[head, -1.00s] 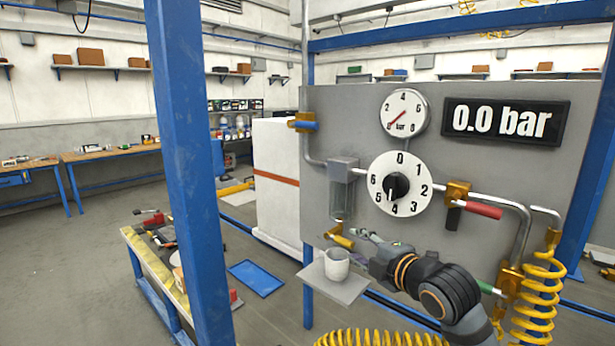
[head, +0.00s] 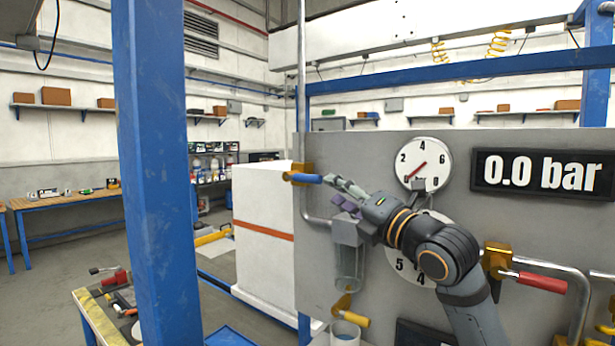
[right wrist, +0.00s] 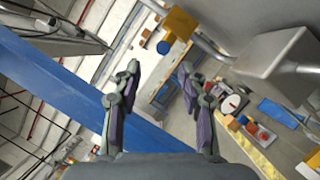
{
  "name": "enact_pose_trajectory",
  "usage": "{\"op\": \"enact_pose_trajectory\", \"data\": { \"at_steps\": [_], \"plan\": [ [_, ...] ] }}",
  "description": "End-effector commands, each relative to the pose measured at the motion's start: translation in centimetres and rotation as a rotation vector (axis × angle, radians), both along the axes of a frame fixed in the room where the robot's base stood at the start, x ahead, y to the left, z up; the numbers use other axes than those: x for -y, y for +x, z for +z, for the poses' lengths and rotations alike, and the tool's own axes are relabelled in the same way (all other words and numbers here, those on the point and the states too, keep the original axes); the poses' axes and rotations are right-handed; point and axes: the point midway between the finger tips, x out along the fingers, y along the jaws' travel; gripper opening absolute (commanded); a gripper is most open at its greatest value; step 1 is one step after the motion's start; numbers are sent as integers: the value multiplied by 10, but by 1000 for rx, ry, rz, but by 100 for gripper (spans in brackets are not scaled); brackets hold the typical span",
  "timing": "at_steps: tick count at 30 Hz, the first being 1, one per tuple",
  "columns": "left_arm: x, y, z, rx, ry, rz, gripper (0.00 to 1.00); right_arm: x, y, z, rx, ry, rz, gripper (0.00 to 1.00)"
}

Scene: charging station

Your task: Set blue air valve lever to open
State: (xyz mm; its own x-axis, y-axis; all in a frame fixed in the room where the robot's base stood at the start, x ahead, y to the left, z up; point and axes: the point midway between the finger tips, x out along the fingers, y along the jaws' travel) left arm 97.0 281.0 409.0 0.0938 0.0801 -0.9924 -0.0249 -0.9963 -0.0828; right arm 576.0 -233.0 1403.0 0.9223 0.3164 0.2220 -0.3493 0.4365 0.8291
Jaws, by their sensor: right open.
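The blue lever (head: 306,179) sits on a brass valve body (head: 301,168) at the left edge of the grey panel (head: 460,225). It lies nearly level, across the vertical pipe. In the right wrist view its round blue end (right wrist: 163,47) shows beyond the fingertips, between them, with the brass body (right wrist: 180,22) behind it. My right gripper (head: 342,191) is just right of the lever, open and empty, with its fingers pointing at the lever end. In the right wrist view the gripper (right wrist: 159,70) shows a clear gap between its fingers. My left gripper is not in view.
The digital display (head: 540,173) reads 0.0 bar. A clear filter bowl (head: 348,268) hangs below my right wrist. My right arm covers part of the numbered dial (head: 405,268). A red lever (head: 541,282) is at the right. A blue post (head: 155,180) stands at the left.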

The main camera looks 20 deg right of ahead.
Motion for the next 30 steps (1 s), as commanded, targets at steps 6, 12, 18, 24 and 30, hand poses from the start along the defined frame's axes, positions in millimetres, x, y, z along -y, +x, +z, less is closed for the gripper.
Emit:
{"op": "enact_pose_trajectory", "data": {
  "at_steps": [6, 12, 18, 24, 30],
  "plan": [
    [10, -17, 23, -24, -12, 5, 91, -14, 36, 14, -4, 10, 7, 42],
    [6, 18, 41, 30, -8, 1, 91, -26, 71, 21, -4, 4, 3, 42],
    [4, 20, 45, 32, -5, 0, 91, -31, 87, 21, -3, 2, 2, 42],
    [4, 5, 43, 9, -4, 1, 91, -31, 88, 20, -3, 0, 1, 42],
    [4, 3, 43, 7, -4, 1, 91, -31, 88, 20, -3, 1, 1, 23]
  ]
}}
